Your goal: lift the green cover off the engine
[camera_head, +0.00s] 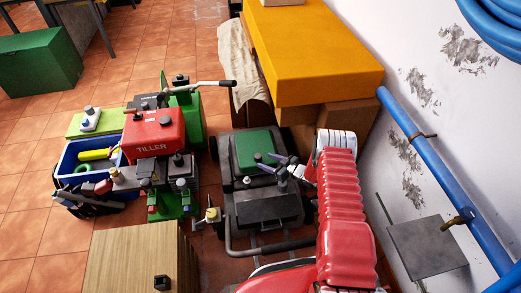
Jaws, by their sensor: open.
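The green cover (255,147) is a flat block with a ribbed top, sitting on the dark engine body (225,160) in the middle of the view. My gripper (268,164), with dark purple-grey fingers, comes from the right at the end of my red arm. Its jaws are open and nothing is seen between them. The fingertips overlap the cover's near right edge in the picture. I cannot tell whether they touch it or hover above it.
A red tiller (153,133) stands close on the left, its handle reaching toward the engine. A wooden box (130,262) is at the front left. An orange block (310,60) and a blue wall pipe (415,130) bound the right.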

